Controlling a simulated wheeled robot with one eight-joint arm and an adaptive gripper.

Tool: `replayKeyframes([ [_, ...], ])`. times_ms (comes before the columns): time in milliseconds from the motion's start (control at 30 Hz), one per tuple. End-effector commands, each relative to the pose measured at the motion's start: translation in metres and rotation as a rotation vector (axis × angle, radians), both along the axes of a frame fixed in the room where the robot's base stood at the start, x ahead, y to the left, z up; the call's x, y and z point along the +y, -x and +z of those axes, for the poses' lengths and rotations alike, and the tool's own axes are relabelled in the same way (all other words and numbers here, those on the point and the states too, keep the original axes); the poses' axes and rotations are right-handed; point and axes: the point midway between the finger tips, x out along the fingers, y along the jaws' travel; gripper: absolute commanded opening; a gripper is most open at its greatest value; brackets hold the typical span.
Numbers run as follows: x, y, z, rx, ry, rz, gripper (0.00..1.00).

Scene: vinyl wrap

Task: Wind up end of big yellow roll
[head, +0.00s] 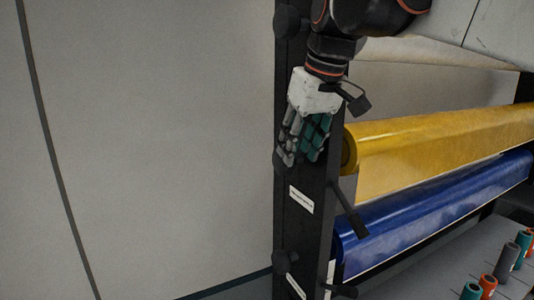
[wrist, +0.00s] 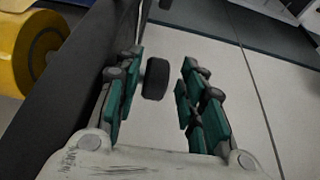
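The big yellow roll (head: 440,140) lies across the dark rack at the right of the head view, with a length of yellow film hanging below it. Its near end also shows at the upper left of the wrist view (wrist: 22,48). My gripper (head: 303,152) is at the rack's dark side post, just left of the roll's end.
The dark side post (head: 301,225) carries another black knob (head: 281,262) lower down. A blue roll (head: 435,210) lies below the yellow one. Small coloured spools (head: 507,262) stand at the lower right. The pale wall (head: 150,130) at the left is bare.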

Motion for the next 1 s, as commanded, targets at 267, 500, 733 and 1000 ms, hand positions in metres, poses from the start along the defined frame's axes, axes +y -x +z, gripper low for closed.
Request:
replayKeyframes([
  [267, 0.018, -0.044, -0.007, 0.001, 0.001, 0.001, 0.37],
  [500, 0.022, -0.054, -0.037, 0.000, 0.000, 0.000, 0.37],
  [733, 0.024, -0.057, -0.046, 0.000, 0.000, 0.000, 0.37],
  [1000, 0.024, -0.057, -0.047, 0.000, 0.000, 0.000, 0.25],
])
